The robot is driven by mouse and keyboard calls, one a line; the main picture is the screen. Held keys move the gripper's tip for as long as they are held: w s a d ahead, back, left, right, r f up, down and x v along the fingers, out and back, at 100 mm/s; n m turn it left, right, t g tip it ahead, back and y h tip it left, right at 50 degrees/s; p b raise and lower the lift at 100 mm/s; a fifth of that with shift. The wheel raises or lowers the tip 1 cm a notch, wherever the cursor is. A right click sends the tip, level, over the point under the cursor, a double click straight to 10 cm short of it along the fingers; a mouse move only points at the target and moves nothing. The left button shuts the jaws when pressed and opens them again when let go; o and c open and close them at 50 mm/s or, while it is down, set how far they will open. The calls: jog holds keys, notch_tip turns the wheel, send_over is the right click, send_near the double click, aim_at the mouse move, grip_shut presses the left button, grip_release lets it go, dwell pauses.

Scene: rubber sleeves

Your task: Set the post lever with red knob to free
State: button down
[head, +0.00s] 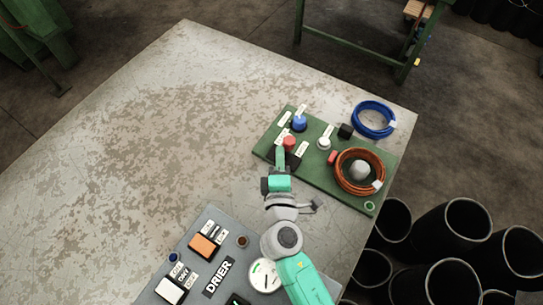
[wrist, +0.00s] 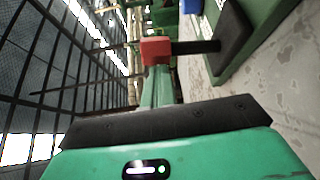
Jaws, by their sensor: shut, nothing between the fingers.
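The post lever with the red knob (head: 290,142) stands on the green board (head: 265,149), among small white labels (head: 302,149) too small to read. In the wrist view its red knob (wrist: 156,50) sits on a dark stem running right to a black base (wrist: 236,42). My gripper (head: 280,152) is shut and empty, its fingertips just beside the red knob in the head view. In the wrist view the closed green fingers (wrist: 157,82) point at the knob, whose near side hides the tips. I cannot tell whether they touch. The gripper partly hides the lever's base.
A blue knob (head: 299,123) and a white knob (head: 324,143) stand close by on the board. An orange coil (head: 343,181) and a blue coil (head: 357,121) lie to the right. A grey DRIER panel (head: 211,217) is at the front. The table's left is clear.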

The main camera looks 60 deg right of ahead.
jog(key=shift+s+d+f, duration=0.1)
jog(key=shift+s+f, duration=0.05)
jog(key=shift+s, duration=0.35)
jog(key=shift+s+d+f, duration=0.1)
jog(key=shift+s+f, duration=0.05)
jog(key=shift+s, duration=0.45)
jog(key=v, duration=0.8)
jog(key=shift+a, duration=0.1)
